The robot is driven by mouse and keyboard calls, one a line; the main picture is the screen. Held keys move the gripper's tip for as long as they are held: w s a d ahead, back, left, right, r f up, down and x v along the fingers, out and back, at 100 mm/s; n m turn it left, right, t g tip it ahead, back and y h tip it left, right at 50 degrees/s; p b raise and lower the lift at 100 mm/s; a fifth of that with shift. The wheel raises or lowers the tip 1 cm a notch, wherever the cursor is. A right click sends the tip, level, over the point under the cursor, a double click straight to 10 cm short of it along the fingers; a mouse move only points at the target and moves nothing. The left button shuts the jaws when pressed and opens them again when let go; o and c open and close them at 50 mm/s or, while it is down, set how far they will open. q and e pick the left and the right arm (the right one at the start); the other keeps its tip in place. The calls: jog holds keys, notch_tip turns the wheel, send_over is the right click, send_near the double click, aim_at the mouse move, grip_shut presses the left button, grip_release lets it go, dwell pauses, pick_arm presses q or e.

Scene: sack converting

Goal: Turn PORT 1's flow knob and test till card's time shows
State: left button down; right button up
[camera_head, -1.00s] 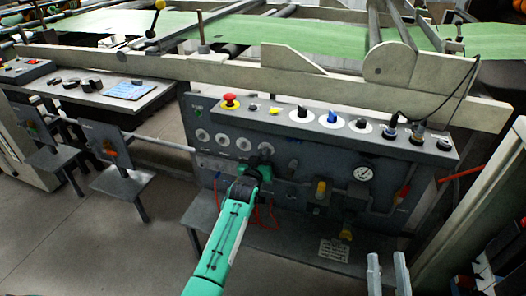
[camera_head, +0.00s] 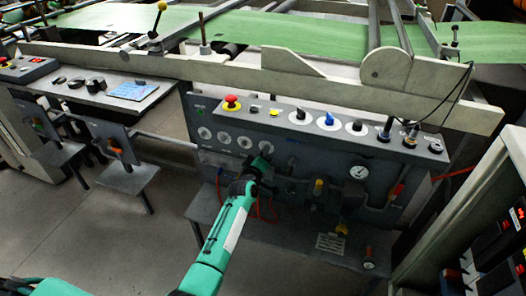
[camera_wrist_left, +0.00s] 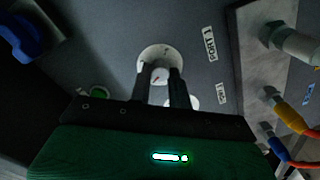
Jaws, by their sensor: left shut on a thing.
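The grey control panel (camera_head: 290,150) stands ahead, with several round white dials (camera_head: 204,133) on its face. My left gripper (camera_head: 264,164) is at the panel, right of and below the dials. In the left wrist view its two dark fingers (camera_wrist_left: 162,88) are shut on the flow knob, which is mostly hidden between them. A white disc with a red mark (camera_wrist_left: 160,62) shows at the fingertips. A PORT 1 label (camera_wrist_left: 209,44) is beside it. A printed white card (camera_head: 330,243) lies low on the panel's shelf.
A red stop button (camera_head: 231,102) and several selector knobs (camera_head: 328,119) line the panel top. A pressure gauge (camera_head: 359,171) and yellow-capped fitting (camera_head: 319,187) are right of my left gripper. A white cabinet (camera_head: 478,175) stands at the right. The floor at left is clear.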

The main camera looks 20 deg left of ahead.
pick_arm(q)
jog(key=shift+f+n+h+b, duration=0.15)
jog(key=shift+n+h+b, duration=0.2)
jog(key=shift+n, duration=5.35)
pick_arm(e)
jog(key=shift+a+f+t+y, duration=0.2)
jog(key=shift+a+t+y, duration=0.1)
jog(key=shift+a, duration=0.25)
jog(key=shift+w+r, duration=0.1)
jog(key=shift+r, duration=0.2)
pick_arm(q)
jog(key=c, duration=1.3)
grip_release()
jog(key=shift+a, duration=0.1)
pick_arm(e)
jog(key=shift+r, duration=0.1)
pick_arm(q)
jog(key=s+p, duration=0.2)
jog(key=s, duration=1.1)
jog(key=shift+s+a+r+p, duration=0.2)
jog(key=shift+s+a+p, duration=0.1)
jog(key=shift+s, duration=0.1)
pick_arm(e)
jog(key=d+g, duration=0.1)
jog(key=s+d+g+h, duration=0.1)
jog(key=d, duration=0.1)
jog(key=s+d+g+h, duration=0.1)
jog(key=d, duration=0.1)
jog(key=shift+f, duration=0.2)
